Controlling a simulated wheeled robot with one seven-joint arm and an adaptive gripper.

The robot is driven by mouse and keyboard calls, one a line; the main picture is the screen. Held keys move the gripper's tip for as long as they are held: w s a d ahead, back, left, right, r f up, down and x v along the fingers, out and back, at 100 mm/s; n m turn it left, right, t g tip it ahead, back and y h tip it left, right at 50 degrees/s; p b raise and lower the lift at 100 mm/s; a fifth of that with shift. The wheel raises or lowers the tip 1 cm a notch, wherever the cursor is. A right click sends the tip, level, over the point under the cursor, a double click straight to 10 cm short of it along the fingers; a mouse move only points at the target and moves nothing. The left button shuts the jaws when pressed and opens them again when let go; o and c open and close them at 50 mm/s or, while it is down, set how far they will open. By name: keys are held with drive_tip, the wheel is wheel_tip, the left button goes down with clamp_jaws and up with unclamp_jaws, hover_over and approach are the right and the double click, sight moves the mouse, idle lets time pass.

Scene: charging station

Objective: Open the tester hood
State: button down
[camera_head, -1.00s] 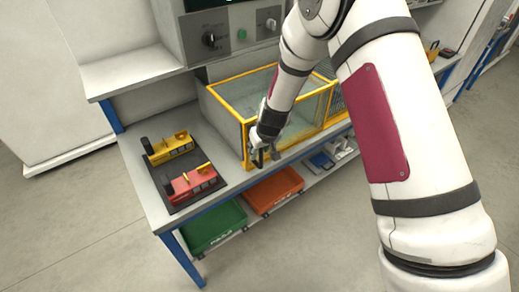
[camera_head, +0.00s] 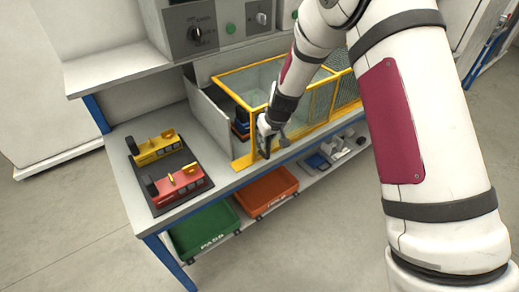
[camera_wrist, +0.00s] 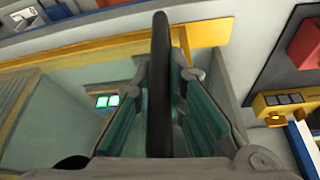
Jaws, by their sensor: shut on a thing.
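The tester hood (camera_head: 232,94) is a yellow frame with clear panels on the bench, right of the fixture tray. My gripper (camera_head: 272,145) is at its front left corner. In the wrist view, a dark upright handle bar (camera_wrist: 160,70) stands between my fingers, and they are shut on it. The hood's yellow edge (camera_wrist: 205,33) and a clear panel show behind it. A gap shows between the yellow frame and the grey side wall (camera_head: 207,118). A blue and orange device (camera_head: 240,122) shows in that gap. My arm hides part of the hood.
A dark tray with a yellow fixture (camera_head: 155,148) and a red fixture (camera_head: 180,186) lies left on the bench. A control panel with knobs (camera_head: 196,34) overhangs behind. A green bin (camera_head: 205,232) and an orange bin (camera_head: 266,191) sit on the lower shelf.

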drive_tip(key=w+d+b, duration=0.5)
drive_tip(key=w+d, duration=0.2)
drive_tip(key=d, duration=0.3)
drive_tip(key=w+d+b, duration=0.5)
drive_tip(key=w+d, duration=0.1)
drive_tip(key=d, duration=0.4)
drive_tip(key=shift+w+d, duration=0.35)
drive_tip(key=shift+w, duration=0.05)
drive_tip(key=c, duration=1.6)
unclamp_jaws()
drive_tip(key=v, duration=1.2)
drive_tip(key=shift+a, duration=0.1)
